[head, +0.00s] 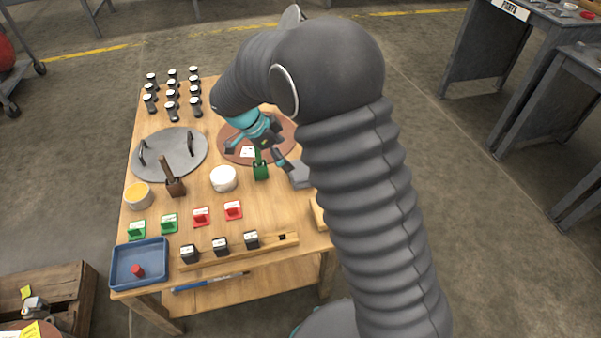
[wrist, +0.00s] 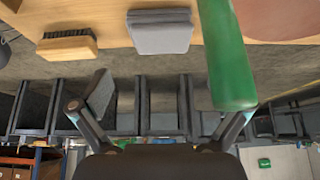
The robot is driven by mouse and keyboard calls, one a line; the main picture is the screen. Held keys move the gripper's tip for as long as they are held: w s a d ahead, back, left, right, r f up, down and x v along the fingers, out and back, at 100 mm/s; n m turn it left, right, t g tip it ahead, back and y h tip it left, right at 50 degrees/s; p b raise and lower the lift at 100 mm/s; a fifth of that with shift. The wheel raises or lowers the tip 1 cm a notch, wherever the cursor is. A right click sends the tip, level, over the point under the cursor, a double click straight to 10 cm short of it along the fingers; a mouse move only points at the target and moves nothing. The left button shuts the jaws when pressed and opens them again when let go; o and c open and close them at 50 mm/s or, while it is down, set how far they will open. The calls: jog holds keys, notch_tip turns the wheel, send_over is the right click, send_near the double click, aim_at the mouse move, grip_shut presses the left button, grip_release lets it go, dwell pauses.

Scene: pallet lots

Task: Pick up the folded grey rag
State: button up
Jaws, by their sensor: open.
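The folded grey rag (wrist: 160,32) lies flat on the wooden table near its edge, at the top middle of the wrist view. My gripper also shows in the head view (head: 287,168), partly hidden by my arm, over the table's right side. A green handled object (wrist: 230,60) overlaps the right finger in the wrist view.
A wooden brush (wrist: 67,46) with dark bristles lies left of the rag in the wrist view. In the head view, a brown round mat (head: 285,134), a white tub (head: 223,179), a brown-handled tool (head: 174,182) and a blue tray (head: 140,264) share the crowded table.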

aim_at(300, 170)
jog(key=x, duration=0.9)
jog(key=shift+f, duration=0.1)
jog(key=c, duration=0.8)
